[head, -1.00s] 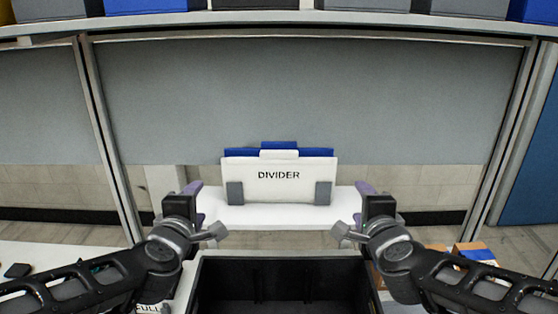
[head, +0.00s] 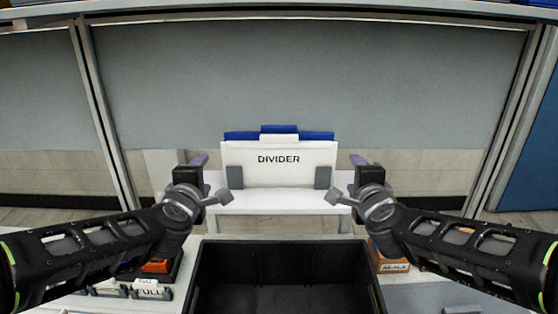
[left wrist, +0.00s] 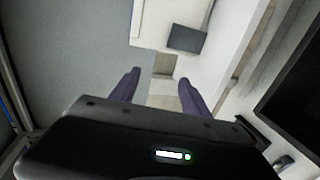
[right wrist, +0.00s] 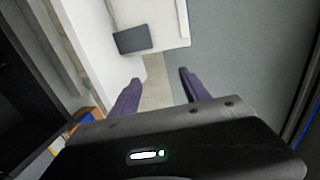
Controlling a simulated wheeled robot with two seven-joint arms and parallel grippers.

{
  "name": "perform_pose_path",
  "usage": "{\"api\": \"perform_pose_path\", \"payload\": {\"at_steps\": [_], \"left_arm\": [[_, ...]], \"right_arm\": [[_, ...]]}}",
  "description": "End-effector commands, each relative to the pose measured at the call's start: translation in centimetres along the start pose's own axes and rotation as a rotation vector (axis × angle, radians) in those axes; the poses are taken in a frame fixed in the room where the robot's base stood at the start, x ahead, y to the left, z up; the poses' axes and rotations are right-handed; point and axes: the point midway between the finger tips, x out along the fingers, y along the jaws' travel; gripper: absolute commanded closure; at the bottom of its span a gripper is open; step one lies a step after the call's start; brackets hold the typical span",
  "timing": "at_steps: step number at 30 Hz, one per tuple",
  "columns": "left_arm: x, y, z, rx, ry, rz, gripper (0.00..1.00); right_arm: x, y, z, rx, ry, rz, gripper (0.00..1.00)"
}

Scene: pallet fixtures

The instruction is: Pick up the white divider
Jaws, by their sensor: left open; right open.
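The white divider (head: 279,172), lettered "DIVIDER", stands upright on a white shelf (head: 270,203) in the middle of the head view. Grey pads sit at its left (head: 234,177) and right (head: 322,177) ends. A blue divider (head: 240,135) shows behind its top edge. My left gripper (head: 206,178) is open and empty, in front of and left of the white divider. My right gripper (head: 350,178) is open and empty, to its right. In the left wrist view the fingers (left wrist: 158,88) stand apart below a grey pad; the right wrist view shows likewise (right wrist: 160,90).
An open black crate (head: 283,249) stands in front of the shelf, between my arms. Small items and a "FULL" label (head: 150,291) lie at the left. An orange box (head: 388,260) is at the right. A grey panel (head: 300,80) rises behind.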

Motion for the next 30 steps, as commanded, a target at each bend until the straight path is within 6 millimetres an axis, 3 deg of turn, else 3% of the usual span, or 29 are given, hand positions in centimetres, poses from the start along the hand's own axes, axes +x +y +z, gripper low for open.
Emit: {"api": "perform_pose_path", "payload": {"at_steps": [6, 14, 19, 30], "left_arm": [[4.5, -0.1, 0.0, 0.000, 0.000, -0.002, 0.45], [8.6, -0.1, 0.1, 0.000, -0.001, -0.001, 0.45], [8.4, 0.0, 1.4, 0.001, -0.002, 0.001, 0.45], [8.4, 0.0, 1.6, 0.001, -0.001, 0.000, 0.45]], "right_arm": [[4.6, 0.2, 0.0, 0.001, 0.001, 0.003, 0.45], [8.6, 0.1, -0.1, 0.001, 0.001, 0.002, 0.45], [8.4, 0.0, 1.2, 0.000, 0.000, 0.000, 0.45], [8.4, 0.0, 1.5, 0.000, 0.000, 0.000, 0.45]]}}
